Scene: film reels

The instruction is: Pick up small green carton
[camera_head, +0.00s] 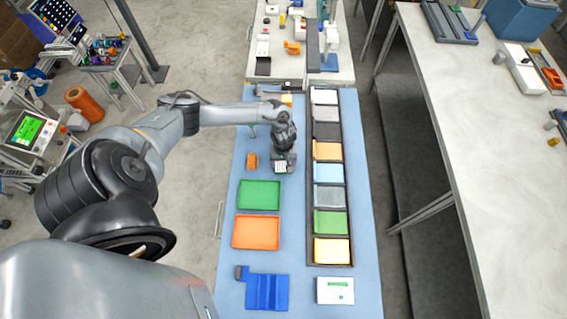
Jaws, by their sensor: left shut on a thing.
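My left arm comes in from the left and reaches over the blue-topped table. My left gripper (284,158) points down above the table, left of the long dark rack. It is shut on a small carton (281,167), of which only a pale, partly greenish bit shows at the fingertips. The gripper hides most of it, so its full colour is hard to tell. I cannot tell whether the carton touches the table. My right gripper is not in view.
A small orange box (252,161) lies left of the gripper. A green tray (259,195) and an orange tray (256,232) lie nearer. A blue holder (267,291) and a white box (335,290) are at the front. The dark rack (309,205) holds several coloured bins.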

